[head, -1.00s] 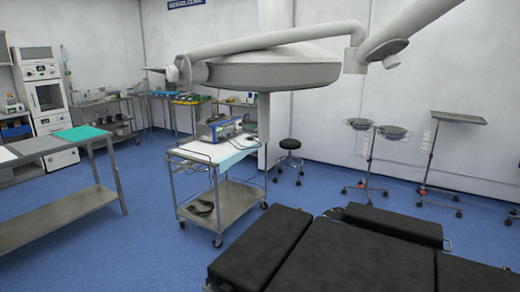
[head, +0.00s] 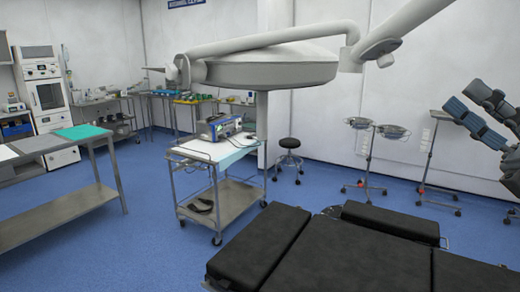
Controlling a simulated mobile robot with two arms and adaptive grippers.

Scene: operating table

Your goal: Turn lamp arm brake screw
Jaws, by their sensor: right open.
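The surgical lamp (head: 265,70) hangs over the room in the upper middle, a wide grey dome. Its white lamp arm (head: 400,35) comes down from the top right to a joint (head: 352,58) at the right of the dome. A small round knob (head: 386,60) shows on the underside of the arm near this joint; I cannot tell if it is the brake screw. My right gripper (head: 452,114) is at the right edge, open and empty, with its dark fingers pointing left. It is apart from the lamp, lower and to its right. My left gripper is not in view.
A black padded operating table (head: 345,262) fills the lower right. A steel cart (head: 238,195) with a device on top stands behind it. A stool (head: 289,160) and basin stands (head: 389,130) are farther back. A steel table (head: 55,190) stands at left.

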